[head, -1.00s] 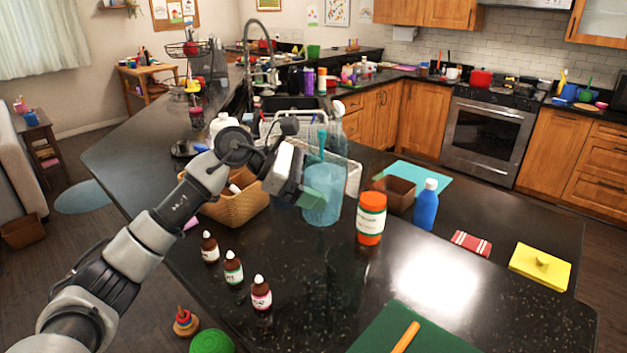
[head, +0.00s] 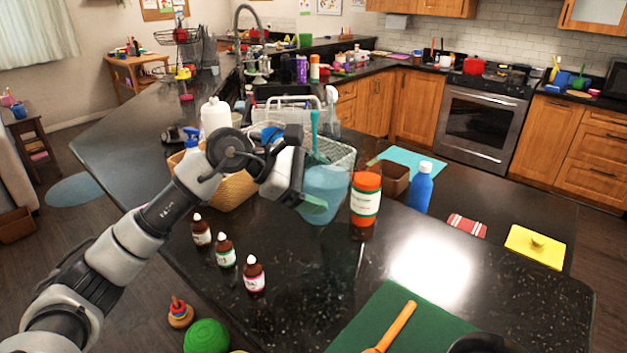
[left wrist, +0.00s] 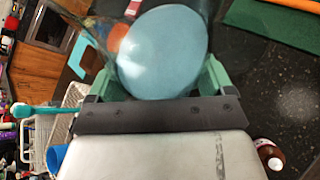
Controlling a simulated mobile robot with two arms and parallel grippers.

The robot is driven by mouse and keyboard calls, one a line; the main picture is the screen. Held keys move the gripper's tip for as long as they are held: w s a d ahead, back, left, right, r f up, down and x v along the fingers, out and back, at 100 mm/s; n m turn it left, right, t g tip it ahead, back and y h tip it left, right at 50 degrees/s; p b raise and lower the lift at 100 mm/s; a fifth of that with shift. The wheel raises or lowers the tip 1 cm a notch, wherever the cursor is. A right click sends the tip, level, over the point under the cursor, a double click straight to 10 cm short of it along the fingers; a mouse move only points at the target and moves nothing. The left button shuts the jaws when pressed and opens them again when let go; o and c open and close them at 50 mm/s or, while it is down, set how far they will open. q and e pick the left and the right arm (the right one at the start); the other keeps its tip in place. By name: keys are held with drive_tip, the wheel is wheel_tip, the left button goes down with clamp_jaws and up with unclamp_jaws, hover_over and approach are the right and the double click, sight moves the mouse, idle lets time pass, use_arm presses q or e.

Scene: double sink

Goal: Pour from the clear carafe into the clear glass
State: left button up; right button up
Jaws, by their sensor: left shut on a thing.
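The clear carafe (head: 326,192) holds pale blue liquid. My left gripper (head: 312,203) is shut on it, with the carafe between its green fingertips. In the left wrist view the round pale blue liquid surface (left wrist: 167,52) lies between the fingers (left wrist: 155,80). The carafe looks about upright, just left of an orange-labelled bottle, and I cannot tell its exact height above the counter. I cannot make out the clear glass with certainty against the dark, shiny counter. My right gripper does not show clearly.
Several small brown bottles (head: 225,252) stand front left. A basket (head: 232,191) and dish rack (head: 338,153) are behind. A green mat (head: 375,318) lies in front.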

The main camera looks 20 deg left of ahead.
use_arm(q)
drive_tip(key=shift+s+d+f, duration=0.1)
drive_tip(key=shift+s, duration=0.05)
drive_tip(key=shift+w+a+f+m+t+y+b, duration=0.15)
drive_tip(key=shift+w+f+m+t+y+b, duration=0.1)
drive_tip(key=shift+f+b, duration=0.1)
drive_tip(key=shift+w+a+f+m+t+y+b, duration=0.1)
drive_tip(key=shift+f+m+t+y+b, duration=0.05)
drive_tip(key=shift+f+m+b, duration=0.15)
drive_tip(key=shift+w+a+f+m+t+y, duration=0.25)
drive_tip(key=shift+f+m+t+y, duration=0.2)
drive_tip(key=shift+m, duration=0.1)
drive_tip(key=shift+w+a+m+t+y, duration=0.1)
drive_tip(key=shift+m+t+y, duration=0.25)
drive_tip(key=shift+m, duration=0.15)
drive_tip(key=shift+w+a+r+m+t+y, duration=0.1)
drive_tip(key=shift+r+m+t+y, duration=0.25)
drive_tip(key=shift+m+t, duration=0.2)
drive_tip(key=shift+b, duration=0.3)
drive_tip(key=shift+r+m+b, duration=0.15)
drive_tip(key=shift+m+b, duration=0.1)
drive_tip(key=shift+b, duration=0.05)
drive_tip(key=shift+r+t+b, duration=0.2)
drive_tip(key=shift+t+b, duration=0.05)
drive_tip(key=shift+b, duration=0.2)
